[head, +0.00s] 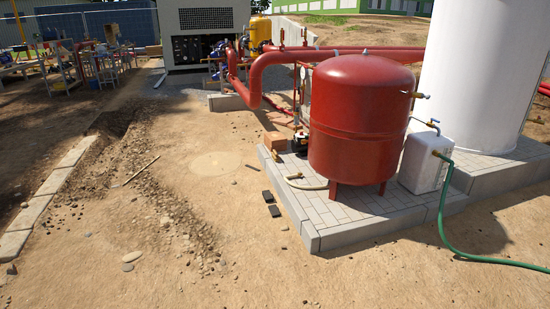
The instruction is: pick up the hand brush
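I cannot clearly make out a hand brush in the head view. A small yellowish item (276,156) lies at the left edge of the paved plinth (345,211), below a brown box (276,141); it is too small to identify. Two small dark flat objects (268,196) lie on the sand just left of the plinth, and I cannot tell what they are. A thin wooden handle or stick (142,170) lies on the rubble at the left. Neither of my grippers is in view.
A red tank (361,120) stands on the plinth, with a white canister (424,163) beside it. A green hose (475,259) runs right across the ground. Rubble (165,215) and kerb stones (45,185) lie left. Sand in the front middle is mostly clear.

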